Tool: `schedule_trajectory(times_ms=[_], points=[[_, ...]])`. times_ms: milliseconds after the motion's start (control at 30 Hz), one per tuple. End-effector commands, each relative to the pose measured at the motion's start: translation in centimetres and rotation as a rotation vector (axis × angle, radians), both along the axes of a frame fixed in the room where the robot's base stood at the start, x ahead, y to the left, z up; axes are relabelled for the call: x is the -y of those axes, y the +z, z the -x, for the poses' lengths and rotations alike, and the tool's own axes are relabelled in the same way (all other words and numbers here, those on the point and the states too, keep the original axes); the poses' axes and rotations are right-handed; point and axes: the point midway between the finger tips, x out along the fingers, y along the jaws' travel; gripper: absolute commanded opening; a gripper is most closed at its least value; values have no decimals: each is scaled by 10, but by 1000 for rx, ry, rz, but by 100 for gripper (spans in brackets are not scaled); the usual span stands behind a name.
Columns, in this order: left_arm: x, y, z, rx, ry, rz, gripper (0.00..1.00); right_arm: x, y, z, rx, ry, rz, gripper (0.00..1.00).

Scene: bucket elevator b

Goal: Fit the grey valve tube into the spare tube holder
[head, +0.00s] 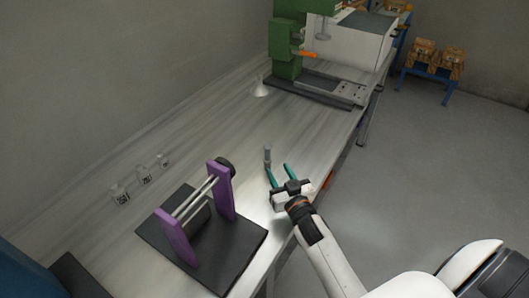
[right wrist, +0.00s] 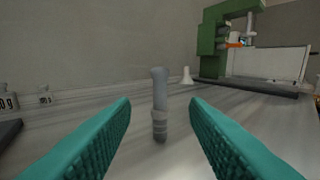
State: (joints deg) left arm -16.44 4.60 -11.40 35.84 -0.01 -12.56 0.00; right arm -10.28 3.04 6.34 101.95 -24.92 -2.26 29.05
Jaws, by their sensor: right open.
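My right gripper (head: 278,173) is open, low over the bench, and does not appear to touch the tube. I cannot tell which thing is the spare tube holder. My left gripper is not in view.
A purple-sided stand with rods (head: 221,191) on a dark base plate (head: 239,240) is left of my right gripper. Labelled clear weights (head: 143,176) sit by the wall. A white cone (head: 260,87) and green machine (head: 287,62) stand farther back. Bench between is clear.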

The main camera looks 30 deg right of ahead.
Motion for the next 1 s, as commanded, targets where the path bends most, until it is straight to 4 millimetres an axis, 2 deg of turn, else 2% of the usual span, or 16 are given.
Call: schedule_trajectory(times_ms=[100,300,467,733,1000], points=[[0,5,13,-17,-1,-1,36,3,3,-24,2,0,1,41],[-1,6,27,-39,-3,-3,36,5,1,-46,0,1,1,41],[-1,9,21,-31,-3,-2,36,7,1,-58,0,0,1,41],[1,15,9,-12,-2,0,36,11,0,-94,0,-1,0,41],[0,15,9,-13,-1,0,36,11,-1,-99,0,0,0,41]])
